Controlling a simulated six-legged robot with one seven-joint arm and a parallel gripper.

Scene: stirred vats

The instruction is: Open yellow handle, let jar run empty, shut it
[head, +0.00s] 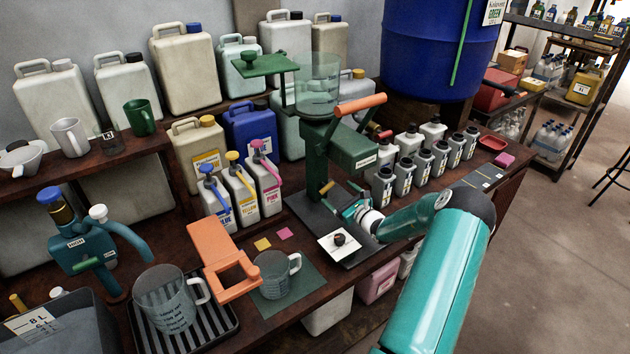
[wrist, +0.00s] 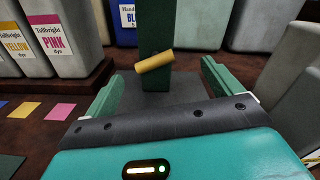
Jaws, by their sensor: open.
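The yellow handle (wrist: 154,62) is a short, slightly tilted bar on the front of a green post in the wrist view; it also shows in the head view (head: 327,188). The clear jar (head: 317,88) sits high on the green stand (head: 318,150) and seems to hold pale liquid in its lower part. My gripper (head: 347,208) is low in front of the stand. In the wrist view its green fingers (wrist: 162,74) are apart, one on each side of the handle, with space between them and it. The handle's outlet is not clearly visible.
A white card with a dark knob (head: 339,241) lies on the stand's base near my wrist. An orange lever (head: 362,104) sticks out above. Pump bottles (head: 240,188) stand left, small grey bottles (head: 422,162) right. A glass mug (head: 277,275) stands in front left.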

